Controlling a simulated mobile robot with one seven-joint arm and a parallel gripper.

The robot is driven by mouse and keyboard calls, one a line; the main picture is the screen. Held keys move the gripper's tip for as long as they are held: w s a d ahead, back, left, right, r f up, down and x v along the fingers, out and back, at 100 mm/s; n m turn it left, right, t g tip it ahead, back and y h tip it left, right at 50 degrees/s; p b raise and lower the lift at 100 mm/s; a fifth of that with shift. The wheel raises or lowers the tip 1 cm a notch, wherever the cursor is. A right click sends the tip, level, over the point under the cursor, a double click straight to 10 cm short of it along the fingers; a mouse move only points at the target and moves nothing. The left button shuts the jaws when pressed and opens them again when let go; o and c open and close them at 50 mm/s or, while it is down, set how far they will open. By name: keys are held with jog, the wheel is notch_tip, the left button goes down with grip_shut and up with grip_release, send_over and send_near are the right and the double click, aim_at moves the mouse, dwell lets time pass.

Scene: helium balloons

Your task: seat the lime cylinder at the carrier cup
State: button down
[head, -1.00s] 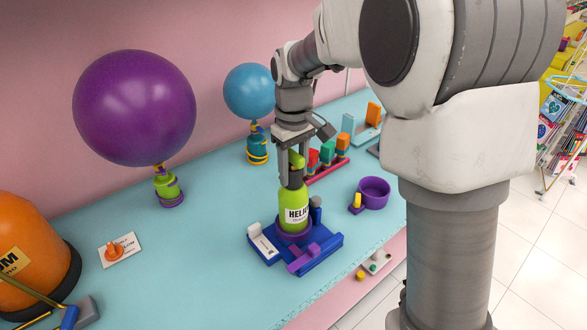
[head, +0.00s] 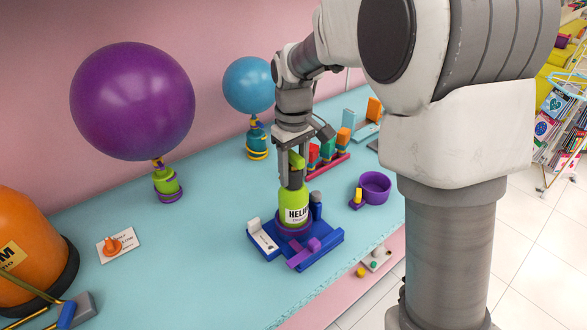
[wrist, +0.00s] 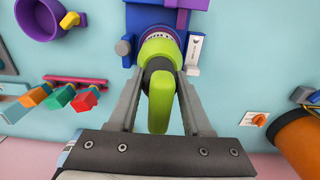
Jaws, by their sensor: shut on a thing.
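The lime cylinder (head: 294,199), with a white helium label, a dark neck and a lime valve top, stands upright in the purple ring-shaped cup (head: 292,230) of the blue carrier (head: 325,245). The ring hides its base, so I cannot tell whether it touches the bottom. My gripper (head: 293,180) comes from above and is shut on the cylinder's dark neck. In the wrist view, the fingers (wrist: 158,78) lie on both sides of the neck, with the lime valve top (wrist: 160,102) between them. The carrier (wrist: 150,18) shows beyond.
The carrier has a white latch piece (head: 262,238), a purple lever (head: 303,254) and a grey-blue post (head: 315,206). A purple round holder (head: 375,187) stands to the right, a rack of coloured blocks (head: 328,163) behind.

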aim_at(294, 153)
jog(key=shift+f, duration=0.25)
jog(key=shift+c, duration=2.1)
grip_release()
jog(key=shift+o, duration=0.8)
jog(key=shift+r+p, duration=3.05)
jog(key=shift+r, duration=0.95)
jog(key=shift+r, duration=0.1)
jog(key=s+d+r+m+t, duration=0.3)
jog(key=s+d+r, duration=0.2)
jog(key=s+r, duration=0.4)
jog(key=s+d+m+t, duration=0.2)
jog(key=s+d+m, duration=0.1)
jog(key=s, duration=1)
jog(key=shift+s+d+f+m+t, duration=0.2)
jog(key=shift+d+m+t, duration=0.15)
jog(key=shift+d, duration=0.4)
